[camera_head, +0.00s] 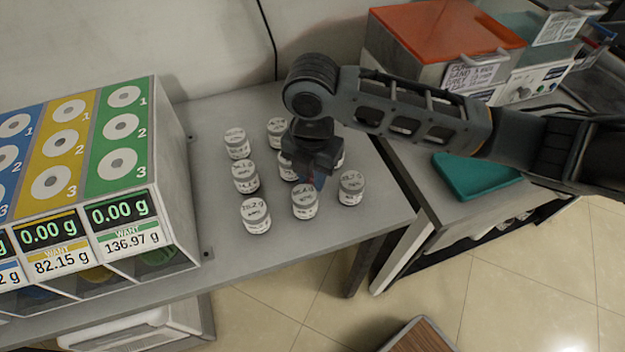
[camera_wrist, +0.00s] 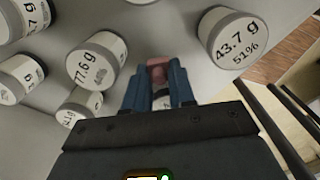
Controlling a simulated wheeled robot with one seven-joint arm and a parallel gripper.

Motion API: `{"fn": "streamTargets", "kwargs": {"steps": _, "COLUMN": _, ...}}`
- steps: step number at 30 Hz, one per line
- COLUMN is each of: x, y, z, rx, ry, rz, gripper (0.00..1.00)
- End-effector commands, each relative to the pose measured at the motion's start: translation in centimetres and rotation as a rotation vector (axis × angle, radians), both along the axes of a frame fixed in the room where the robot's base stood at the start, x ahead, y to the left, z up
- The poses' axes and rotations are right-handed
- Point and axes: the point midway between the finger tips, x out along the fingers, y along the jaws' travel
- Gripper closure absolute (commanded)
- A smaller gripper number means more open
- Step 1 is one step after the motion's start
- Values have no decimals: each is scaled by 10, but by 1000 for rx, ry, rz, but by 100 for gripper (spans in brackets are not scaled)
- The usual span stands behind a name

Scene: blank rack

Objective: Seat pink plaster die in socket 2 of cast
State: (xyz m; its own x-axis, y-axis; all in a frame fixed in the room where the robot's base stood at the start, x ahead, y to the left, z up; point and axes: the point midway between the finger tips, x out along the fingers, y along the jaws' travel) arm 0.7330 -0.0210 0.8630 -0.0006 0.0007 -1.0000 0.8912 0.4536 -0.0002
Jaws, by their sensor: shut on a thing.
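In the wrist view, my gripper (camera_wrist: 158,85) has its blue fingers shut on a small pink piece (camera_wrist: 157,70). Its full shape is hidden, so I cannot tell for certain that it is the plaster die. In the head view, my gripper (camera_head: 316,178) points down among the white jars at the table's right part, and the pink piece hardly shows. No thing that is plainly a cast shows. The only numbered round openings are on the rack at left, with green (camera_head: 117,160), yellow (camera_head: 64,142) and blue columns marked 1 to 3.
Several lidded jars with gram labels surround my gripper, among them one marked 43.7 g (camera_wrist: 235,40) and one marked 77.6 g (camera_wrist: 97,60). The rack's displays (camera_head: 112,213) read 0.00 g. A teal tray (camera_head: 475,175) and an orange-lidded box (camera_head: 445,35) stand at right.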

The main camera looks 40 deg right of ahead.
Motion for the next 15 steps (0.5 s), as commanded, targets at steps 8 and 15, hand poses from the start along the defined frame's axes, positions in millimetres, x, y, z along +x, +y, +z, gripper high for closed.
{"fn": "streamTargets", "kwargs": {"steps": 8, "x": 0, "y": 0, "z": -29, "rx": 0, "ry": 1, "rz": -1, "gripper": 100}}
{"fn": "streamTargets", "kwargs": {"steps": 15, "x": 0, "y": 0, "z": -30, "rx": 0, "ry": 0, "rz": -1, "gripper": 100}}
